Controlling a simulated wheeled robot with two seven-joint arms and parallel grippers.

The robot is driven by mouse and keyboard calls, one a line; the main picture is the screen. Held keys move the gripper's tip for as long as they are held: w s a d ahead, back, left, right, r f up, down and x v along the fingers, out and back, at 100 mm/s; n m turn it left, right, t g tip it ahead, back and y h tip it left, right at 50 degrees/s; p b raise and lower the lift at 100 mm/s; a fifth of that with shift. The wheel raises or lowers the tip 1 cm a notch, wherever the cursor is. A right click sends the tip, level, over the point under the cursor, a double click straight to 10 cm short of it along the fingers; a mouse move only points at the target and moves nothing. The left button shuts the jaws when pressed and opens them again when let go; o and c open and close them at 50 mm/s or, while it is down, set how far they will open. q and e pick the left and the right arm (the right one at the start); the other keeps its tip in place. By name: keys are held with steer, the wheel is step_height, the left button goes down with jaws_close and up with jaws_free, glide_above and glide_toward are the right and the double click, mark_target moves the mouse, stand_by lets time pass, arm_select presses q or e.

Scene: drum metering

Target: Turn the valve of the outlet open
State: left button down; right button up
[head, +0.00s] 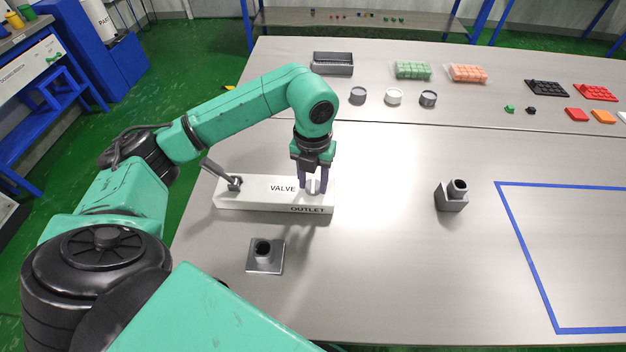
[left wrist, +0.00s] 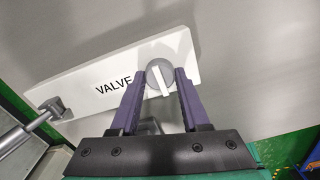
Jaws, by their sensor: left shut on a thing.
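The outlet (head: 255,203) is a long white block on the table, marked VALVE on top and OUTLET on its front side. The valve (head: 313,186) is a round grey knob with a white bar across it, at the block's right end. In the left wrist view the valve knob (left wrist: 159,72) sits between the two fingers, its white bar pointing roughly along them. My left gripper (head: 313,182) reaches down over the valve and is shut on it; it also shows in the left wrist view (left wrist: 160,78). The fingers partly hide the knob in the head view. My right gripper is out of view.
A grey metal pipe (head: 221,174) rises from the block's left end. A grey socketed base (head: 265,257) stands in front, and another grey fitting (head: 452,196) to the right. Blue tape (head: 528,258) marks an area at right. Small trays and round cups line the back.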

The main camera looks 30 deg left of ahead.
arm_select(q)
steer(key=shift+w+r, duration=0.15)
steer(key=shift+c, duration=2.2)
jaws_free()
steer(key=shift+o, duration=0.3)
step_height(320, 180, up, 8)
steer(key=shift+r+b, duration=0.1)
steer(key=shift+b, duration=0.3)
step_height(320, 180, up, 6)
steer(key=p, duration=0.2)
glide_above(313, 185)
steer(key=shift+r, duration=0.15)
